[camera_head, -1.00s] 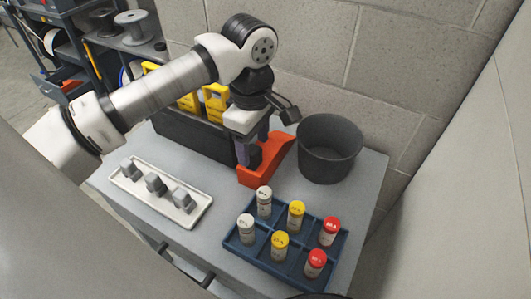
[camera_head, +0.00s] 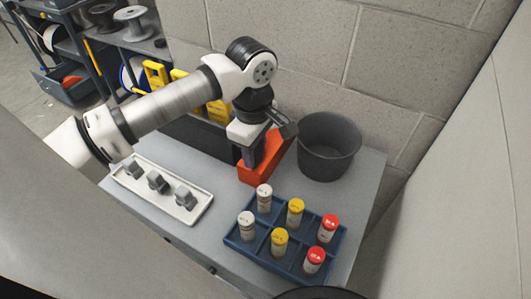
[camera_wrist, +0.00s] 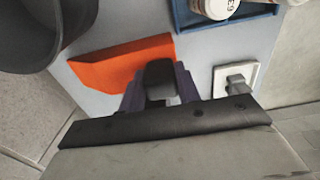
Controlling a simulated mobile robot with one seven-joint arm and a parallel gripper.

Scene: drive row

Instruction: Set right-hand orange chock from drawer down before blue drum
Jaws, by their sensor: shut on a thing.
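An orange chock (camera_head: 262,167) is on the grey table, between the dark bin and the blue rack; it also shows in the wrist view (camera_wrist: 105,66). My gripper (camera_head: 256,155) is shut on this chock, with its fingers over the chock's near-left part; its fingers also show in the wrist view (camera_wrist: 159,80). I cannot tell whether the chock is lifted clear of the table. A blue drawer (camera_head: 68,92) stands open in the shelving at far left, with something orange in it (camera_head: 73,80). A blue drum (camera_head: 130,77) with a pale rim is partly hidden beside the shelves.
A dark bin (camera_head: 328,150) stands right of the chock. A blue rack (camera_head: 262,247) holds several capped bottles. A white tray (camera_head: 187,215) holds grey pieces. A dark box with yellow items (camera_head: 218,112) is behind my arm. Walls close the back and right.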

